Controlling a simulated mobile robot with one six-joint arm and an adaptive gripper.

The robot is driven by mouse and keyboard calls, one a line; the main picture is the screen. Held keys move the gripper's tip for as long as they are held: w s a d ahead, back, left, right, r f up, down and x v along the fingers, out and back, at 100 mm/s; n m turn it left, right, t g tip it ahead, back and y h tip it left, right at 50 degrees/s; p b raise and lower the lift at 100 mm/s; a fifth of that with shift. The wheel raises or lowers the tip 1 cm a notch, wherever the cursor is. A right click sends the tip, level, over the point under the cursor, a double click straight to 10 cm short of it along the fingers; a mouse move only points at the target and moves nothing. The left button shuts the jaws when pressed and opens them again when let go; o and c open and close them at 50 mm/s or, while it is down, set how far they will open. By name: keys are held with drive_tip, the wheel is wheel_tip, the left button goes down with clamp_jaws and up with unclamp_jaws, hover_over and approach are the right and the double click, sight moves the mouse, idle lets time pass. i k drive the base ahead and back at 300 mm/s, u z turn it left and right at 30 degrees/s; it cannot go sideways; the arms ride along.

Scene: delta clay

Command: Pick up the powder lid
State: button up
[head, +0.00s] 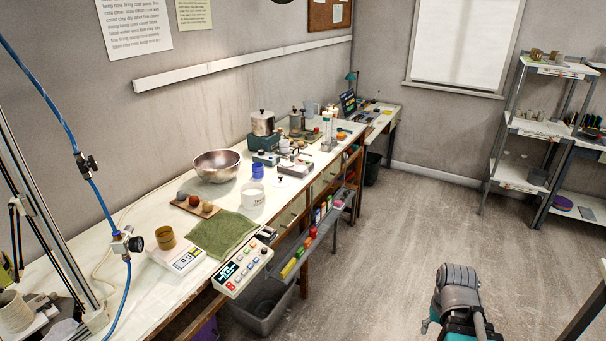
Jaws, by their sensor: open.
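A white tub (253,198) with small dark lettering stands on the long workbench, right of the middle of its length. Its top is pale, and I cannot tell whether a lid sits on it. No separate powder lid can be made out for sure at this distance. Part of my arm (458,292), grey and teal, shows at the bottom right over the floor, well apart from the bench. My gripper's fingers do not show.
Around the tub are a green cloth (222,234), a blue cup (257,171), a metal bowl (216,165) and a board with clay balls. A keypad panel (243,270) is at the bench's front edge, above a grey bin (262,308). Shelves stand right; the floor between (400,225) is clear.

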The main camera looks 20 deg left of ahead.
sight(279, 181)
drive_tip(key=u, duration=0.05)
drive_tip(key=i, duration=1.5)
drive_tip(key=u, duration=0.9)
drive_tip(key=i, duration=0.5)
drive_tip(key=u, duration=0.35)
drive_tip(key=k, duration=0.9)
drive_tip(key=u, duration=0.15)
drive_tip(key=i, duration=0.4)
